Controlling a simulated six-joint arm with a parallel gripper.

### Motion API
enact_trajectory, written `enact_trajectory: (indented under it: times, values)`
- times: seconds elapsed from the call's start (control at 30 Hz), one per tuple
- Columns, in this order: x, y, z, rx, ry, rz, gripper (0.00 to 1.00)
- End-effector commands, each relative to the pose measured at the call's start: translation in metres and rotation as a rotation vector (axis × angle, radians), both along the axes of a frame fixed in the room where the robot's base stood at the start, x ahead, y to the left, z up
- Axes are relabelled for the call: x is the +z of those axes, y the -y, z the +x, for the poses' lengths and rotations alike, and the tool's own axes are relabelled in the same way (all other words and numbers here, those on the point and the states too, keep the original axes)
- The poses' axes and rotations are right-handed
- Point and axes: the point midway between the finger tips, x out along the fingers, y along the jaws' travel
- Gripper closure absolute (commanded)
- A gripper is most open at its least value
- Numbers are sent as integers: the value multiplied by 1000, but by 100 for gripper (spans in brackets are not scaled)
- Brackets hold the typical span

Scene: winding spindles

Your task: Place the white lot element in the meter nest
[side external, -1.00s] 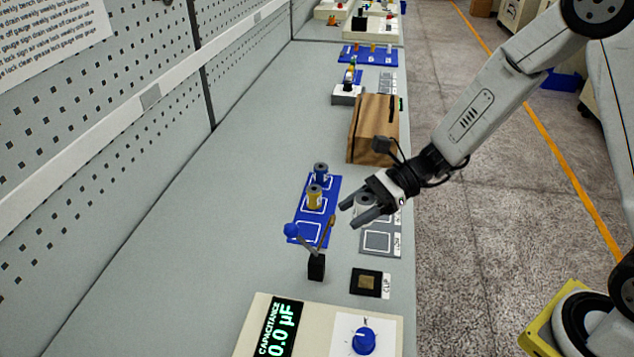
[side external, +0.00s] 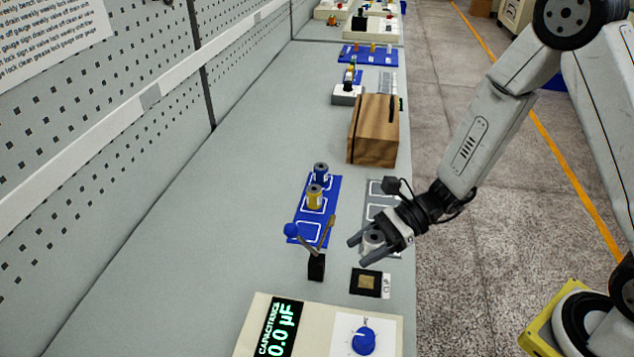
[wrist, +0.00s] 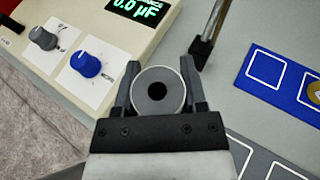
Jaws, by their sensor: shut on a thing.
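My gripper (side external: 358,250) is shut on the white lot element (side external: 374,238), a pale spool with a dark centre hole. In the wrist view, the element (wrist: 148,90) sits upright between the two fingers, its round top facing the camera. In the side view the fingers partly hide it. It is above the bench, just behind the meter nest (side external: 367,283), which I take to be the black square pad with a gold centre and a small label. The nest is empty. In the wrist view the nest is not visible. The meter (side external: 270,310) reads 0.0 µF.
A black post with a blue-knobbed lever (side external: 316,266) stands left of the nest. A blue mat (side external: 306,232) carries blue and yellow spools and has one empty outlined square. A grey mat (side external: 377,188) with outlined squares lies beside it. A brown box (side external: 372,135) stands farther back.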

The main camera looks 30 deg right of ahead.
Motion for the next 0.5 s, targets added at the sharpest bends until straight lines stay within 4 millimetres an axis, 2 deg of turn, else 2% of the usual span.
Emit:
enact_trajectory:
  times: [0.17, 0.5]
  values:
    - [-7, 0, 0, 0, -3, 1, 100]
    - [-37, 0, 1, 0, -2, 0, 100]
